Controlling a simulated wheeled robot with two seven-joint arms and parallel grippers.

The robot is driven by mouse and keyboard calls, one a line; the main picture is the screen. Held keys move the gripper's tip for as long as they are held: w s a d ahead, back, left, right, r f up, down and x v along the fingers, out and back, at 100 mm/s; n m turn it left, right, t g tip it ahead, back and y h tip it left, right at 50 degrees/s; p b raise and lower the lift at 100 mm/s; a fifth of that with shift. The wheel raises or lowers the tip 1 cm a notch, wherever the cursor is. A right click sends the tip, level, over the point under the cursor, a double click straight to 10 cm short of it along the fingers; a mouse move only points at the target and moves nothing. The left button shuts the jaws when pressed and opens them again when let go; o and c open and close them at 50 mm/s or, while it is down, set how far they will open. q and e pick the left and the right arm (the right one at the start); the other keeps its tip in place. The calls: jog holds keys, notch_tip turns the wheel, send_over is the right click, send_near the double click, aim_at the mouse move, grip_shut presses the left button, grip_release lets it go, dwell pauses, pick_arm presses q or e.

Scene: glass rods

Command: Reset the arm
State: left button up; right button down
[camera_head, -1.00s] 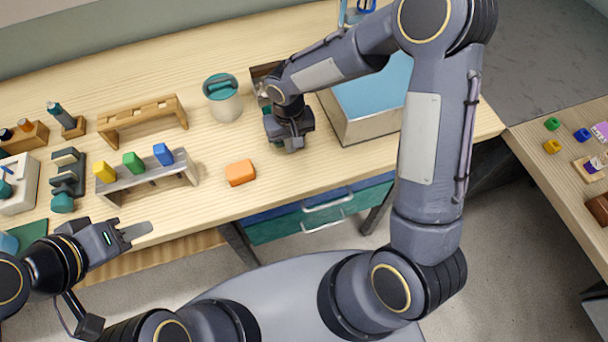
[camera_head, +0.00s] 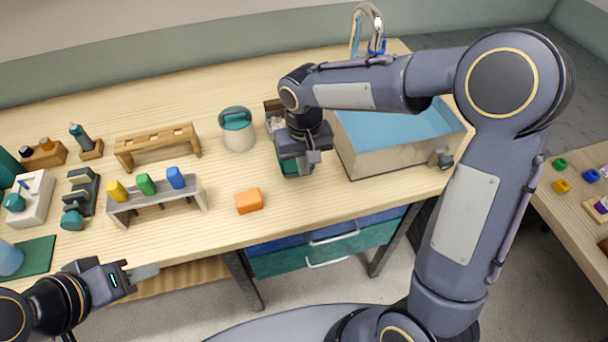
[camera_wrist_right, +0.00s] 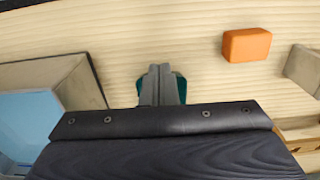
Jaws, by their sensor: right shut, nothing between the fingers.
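My right gripper (camera_head: 313,160) is over the wooden table, right of the orange block (camera_head: 248,201). Its fingers (camera_wrist_right: 161,85) are shut together with nothing between them. A teal object (camera_head: 291,165) shows partly behind and below the fingers. It also shows on both sides of them in the right wrist view (camera_wrist_right: 181,88); whether they touch it I cannot tell. My left gripper (camera_head: 145,272) is at the lower left, in front of the table edge. It looks empty, but the gap between its fingers is not clear.
A blue-lined sink (camera_head: 375,163) with a faucet is right of my right gripper. A lidded jar (camera_head: 238,135), a wooden rack (camera_head: 157,142) and a grey rack (camera_head: 155,200) with coloured blocks stand to the left. Bare tabletop surrounds the orange block.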

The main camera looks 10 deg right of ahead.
jog(key=s+d+r+m+t+y, duration=0.1)
jog(key=s+d+r+t+y, duration=0.1)
jog(key=s+d+r, duration=0.6)
jog(key=s+m+t+y, duration=0.1)
jog(key=s+t, duration=0.2)
jog(key=s, duration=1)
jog(key=shift+d+f+t+y, duration=0.3)
jog(key=shift+d+f+y, duration=0.1)
